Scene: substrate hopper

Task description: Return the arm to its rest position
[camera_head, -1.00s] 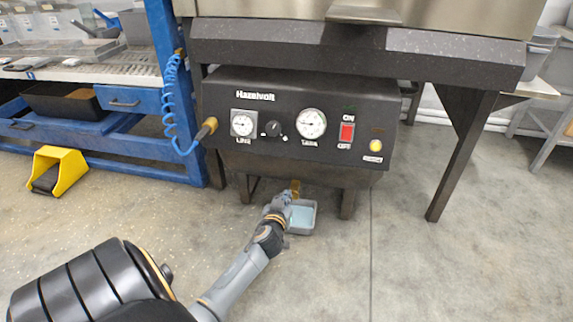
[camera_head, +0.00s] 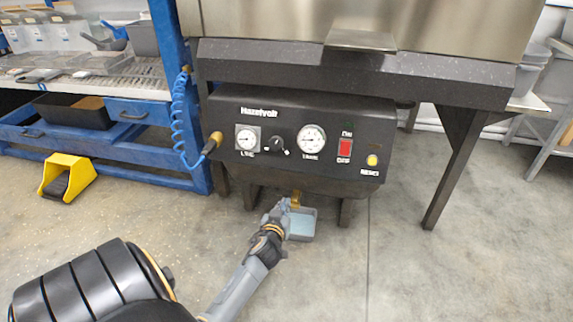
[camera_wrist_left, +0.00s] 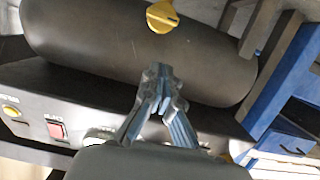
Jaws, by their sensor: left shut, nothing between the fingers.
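My left gripper (camera_head: 278,208) is low in front of the black Hazelvolt machine (camera_head: 225,104), just left of a brass valve (camera_head: 296,199) under its body. In the left wrist view the fingers (camera_wrist_left: 160,75) are shut with nothing between them. There the valve's yellow handle (camera_wrist_left: 162,16) is beyond the fingertips, apart from them. My right gripper is in neither view.
A blue workbench (camera_head: 150,165) stands at the left, with a coiled blue hose (camera_head: 180,120) beside the machine. A yellow pedal (camera_head: 68,176) is on the floor. A dark table leg (camera_head: 452,165) stands at the right. The front floor is open.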

